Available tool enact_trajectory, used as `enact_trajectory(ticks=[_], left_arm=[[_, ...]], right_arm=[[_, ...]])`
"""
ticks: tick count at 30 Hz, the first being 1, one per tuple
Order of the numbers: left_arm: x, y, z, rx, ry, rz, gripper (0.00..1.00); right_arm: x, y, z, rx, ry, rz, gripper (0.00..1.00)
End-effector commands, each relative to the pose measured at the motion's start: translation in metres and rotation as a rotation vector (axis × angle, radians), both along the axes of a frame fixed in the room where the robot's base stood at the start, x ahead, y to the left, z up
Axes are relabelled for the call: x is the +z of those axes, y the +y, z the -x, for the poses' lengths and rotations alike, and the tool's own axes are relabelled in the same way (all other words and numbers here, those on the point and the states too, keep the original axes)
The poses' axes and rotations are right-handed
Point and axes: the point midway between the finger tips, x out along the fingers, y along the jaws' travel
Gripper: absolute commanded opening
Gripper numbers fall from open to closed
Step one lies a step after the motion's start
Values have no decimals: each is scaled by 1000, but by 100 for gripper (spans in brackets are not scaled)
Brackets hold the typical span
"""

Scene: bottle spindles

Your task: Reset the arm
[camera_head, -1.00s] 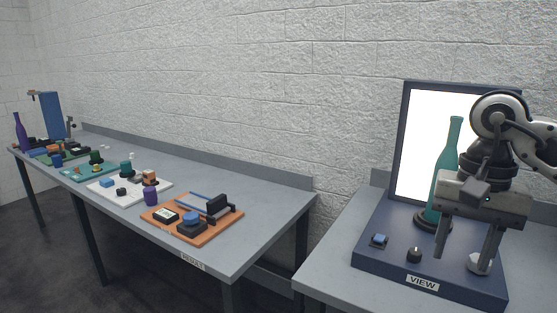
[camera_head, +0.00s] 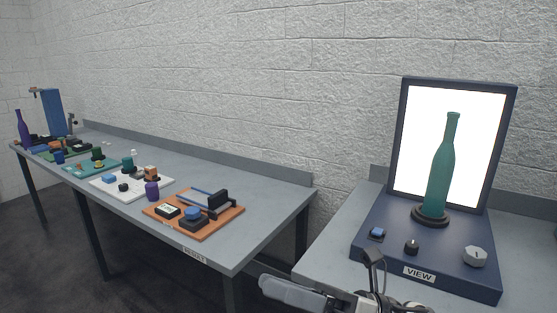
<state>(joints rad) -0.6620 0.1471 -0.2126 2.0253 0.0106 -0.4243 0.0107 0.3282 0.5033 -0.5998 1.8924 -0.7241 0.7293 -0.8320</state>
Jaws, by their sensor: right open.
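My right gripper (camera_head: 368,290) is low at the bottom edge, in front of the right table, and is cut off by the frame. It is open, and I see nothing held in it. It is clear of the viewing stand (camera_head: 388,267) marked VIEW. A teal bottle (camera_head: 440,170) stands upright on a dark round spindle base (camera_head: 431,216) on that stand, before a lit white panel (camera_head: 411,150). A blue switch (camera_head: 377,232), a dark knob (camera_head: 411,246) and a grey numbered knob (camera_head: 475,256) are along the stand's front. My left gripper is not in view.
A gap separates the two tables. The wall stands close behind both.

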Motion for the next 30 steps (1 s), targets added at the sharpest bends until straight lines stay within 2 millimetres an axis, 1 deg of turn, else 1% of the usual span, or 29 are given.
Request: enact_trajectory(ticks=[1,2,3,4,5,6,7,8,9,10,11,12,14,15,18,21,24,30], left_arm=[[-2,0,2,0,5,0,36],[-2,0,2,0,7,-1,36],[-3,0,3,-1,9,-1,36],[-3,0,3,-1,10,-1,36],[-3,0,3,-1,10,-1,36],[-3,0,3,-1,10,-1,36],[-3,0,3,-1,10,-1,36],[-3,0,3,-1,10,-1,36],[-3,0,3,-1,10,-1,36],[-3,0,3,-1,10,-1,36],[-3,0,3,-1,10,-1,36],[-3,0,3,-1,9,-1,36],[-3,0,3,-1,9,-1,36],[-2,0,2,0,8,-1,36],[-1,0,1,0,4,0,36],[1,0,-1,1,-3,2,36],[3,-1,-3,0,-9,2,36],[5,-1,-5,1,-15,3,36]], right_arm=[[-12,-8,-10,-70,244,-124,45],[-20,-15,-18,-113,392,-197,45],[-36,-27,-27,-171,592,-297,45],[-52,-37,-33,-214,740,-371,45],[-69,-47,-37,-254,890,-449,45],[-97,-62,-38,-312,1089,-553,45],[-118,-72,-37,-353,1222,-627,45],[-138,-82,-34,-391,1346,-696,45],[-166,-93,-26,-440,1500,-786,45],[-186,-101,-18,-477,1606,-850,45],[-204,-108,-9,-511,1705,-911,45],[-227,-116,4,-555,1824,-990,45],[-257,-126,26,-616,1977,-1096,45],[-273,-130,40,-653,2062,-1158,45],[-302,-138,70,-725,2215,-1279,45],[-317,-142,88,-768,2297,-1350,45],[-322,-143,95,-783,2327,-1377,45],[-322,-143,95,-785,2328,-1376,45]])
